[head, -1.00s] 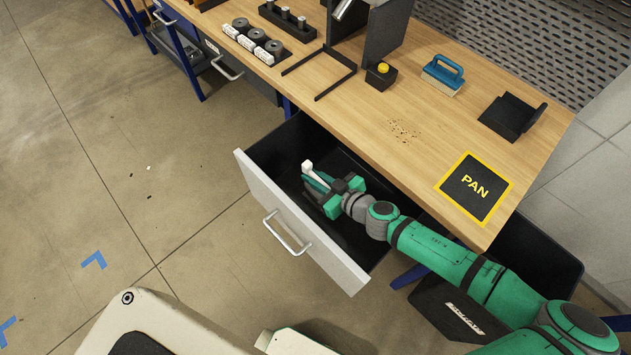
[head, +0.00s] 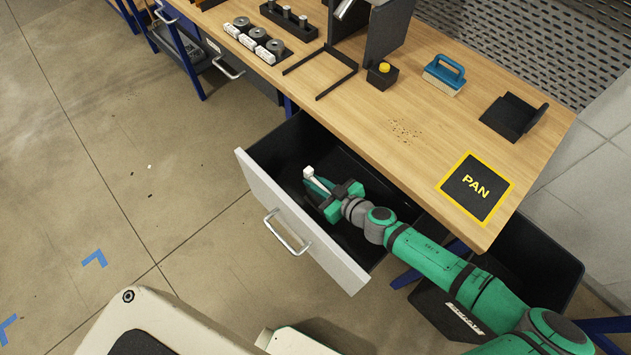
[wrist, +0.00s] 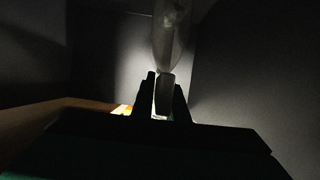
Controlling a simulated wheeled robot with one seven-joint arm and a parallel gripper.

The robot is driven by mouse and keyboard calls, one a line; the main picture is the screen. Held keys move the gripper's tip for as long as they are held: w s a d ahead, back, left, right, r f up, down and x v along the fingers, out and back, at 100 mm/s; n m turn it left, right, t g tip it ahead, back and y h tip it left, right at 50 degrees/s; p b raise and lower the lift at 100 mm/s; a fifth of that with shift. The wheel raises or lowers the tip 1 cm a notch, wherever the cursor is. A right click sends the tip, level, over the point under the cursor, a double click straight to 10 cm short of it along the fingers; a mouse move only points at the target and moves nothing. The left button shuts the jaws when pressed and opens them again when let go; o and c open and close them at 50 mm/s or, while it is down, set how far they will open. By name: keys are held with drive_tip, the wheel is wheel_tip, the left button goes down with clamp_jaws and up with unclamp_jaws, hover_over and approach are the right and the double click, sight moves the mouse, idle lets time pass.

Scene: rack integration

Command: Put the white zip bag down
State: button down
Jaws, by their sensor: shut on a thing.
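The white zip bag (head: 316,180) shows in the head view as a narrow pale strip at the tip of my gripper (head: 322,190), inside the open drawer (head: 262,200). My gripper is shut on it. In the wrist view the bag (wrist: 171,45) looks pale and translucent and stands up from between the two dark fingers of my gripper (wrist: 164,95). The wrist view is dark, and I cannot tell whether the bag touches the drawer floor.
The drawer's white front with its handle (head: 287,232) is on the left. The wooden table (head: 400,165) overhangs the drawer's right side. The drawer's dark interior has free room.

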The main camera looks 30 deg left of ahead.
drive_tip(key=c, duration=1.7)
unclamp_jaws()
drive_tip(key=shift+c, duration=0.2)
drive_tip(key=shift+r, duration=0.35)
drive_tip(key=v, duration=0.7)
drive_tip(key=shift+w+d+r, duration=0.1)
drive_tip(key=shift+w+r, duration=0.1)
drive_tip(key=shift+r, duration=0.05)
drive_tip(key=shift+s+r, duration=0.1)
drive_tip(key=shift+s, duration=0.25)
drive_tip(key=shift+w+d, duration=0.1)
drive_tip(key=shift+w, duration=0.05)
